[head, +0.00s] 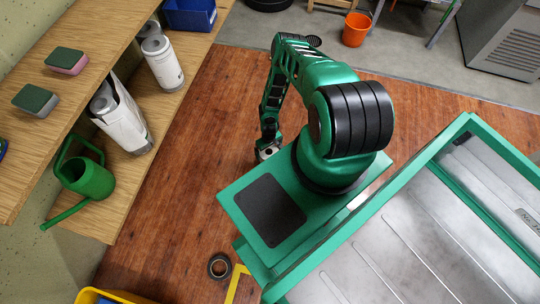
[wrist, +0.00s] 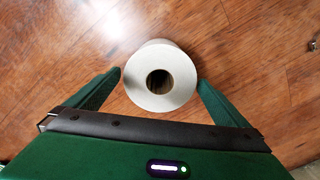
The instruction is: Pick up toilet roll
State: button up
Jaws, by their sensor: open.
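A white toilet roll (wrist: 160,97) stands on the wooden floor in the wrist view, with its dark core hole facing the camera. My gripper (wrist: 159,78) is open, with one green finger to the left of the roll and one to the right. The fingertips are close to the roll's sides, and a small gap shows at each side. In the head view my arm reaches down to the floor behind my base, and the toilet roll and my fingers are hidden there.
A roll of black tape (head: 219,266) lies on the floor. An orange bucket (head: 356,29) stands at the back.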

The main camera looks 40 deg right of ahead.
jog(key=shift+f, duration=0.8)
jog(key=c, duration=1)
jog(key=shift+r, duration=0.15)
